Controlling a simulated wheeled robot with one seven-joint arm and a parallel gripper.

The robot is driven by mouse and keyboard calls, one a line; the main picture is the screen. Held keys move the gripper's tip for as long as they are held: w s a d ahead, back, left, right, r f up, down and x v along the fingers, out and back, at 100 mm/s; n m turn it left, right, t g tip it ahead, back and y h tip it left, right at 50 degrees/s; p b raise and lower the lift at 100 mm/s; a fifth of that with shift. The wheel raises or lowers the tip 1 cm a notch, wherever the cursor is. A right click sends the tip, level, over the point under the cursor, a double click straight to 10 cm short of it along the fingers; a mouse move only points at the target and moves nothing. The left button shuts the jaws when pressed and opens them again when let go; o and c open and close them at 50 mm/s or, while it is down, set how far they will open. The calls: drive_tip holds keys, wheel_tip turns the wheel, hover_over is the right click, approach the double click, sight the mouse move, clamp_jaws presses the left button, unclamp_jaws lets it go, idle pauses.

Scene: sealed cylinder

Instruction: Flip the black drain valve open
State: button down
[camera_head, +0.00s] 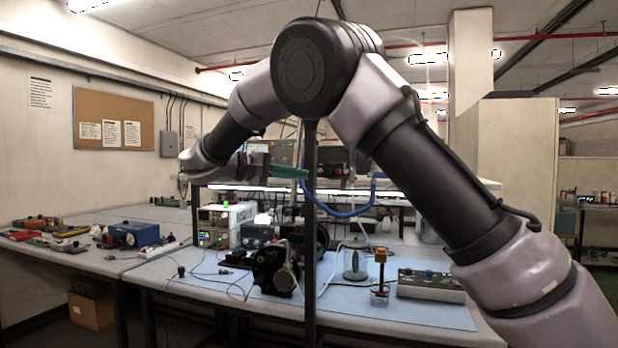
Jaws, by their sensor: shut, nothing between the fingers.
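My gripper (306,174) is at the end of the arm that arches over the bench. Its green fingers point right at about shelf height and look shut, with nothing seen between them. A clear cylinder-like jar (355,262) stands on the bench mat, lower and to the right of the gripper. I cannot surely pick out the black drain valve or tell its position. A dark fitting with a red part (336,169) is at shelf height just right of the fingers; I cannot tell whether it touches them. A thin dark post partly covers this area.
A blue hose (345,214) loops below the gripper. The bench (430,318) holds a black motor-like unit (270,268), a boxed instrument (225,221), an orange-topped stand (380,277) and a control box (430,286). Bare mat shows at the front right.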

drive_tip(key=v, duration=0.5)
drive_tip(key=shift+r, duration=0.1)
idle(0.3)
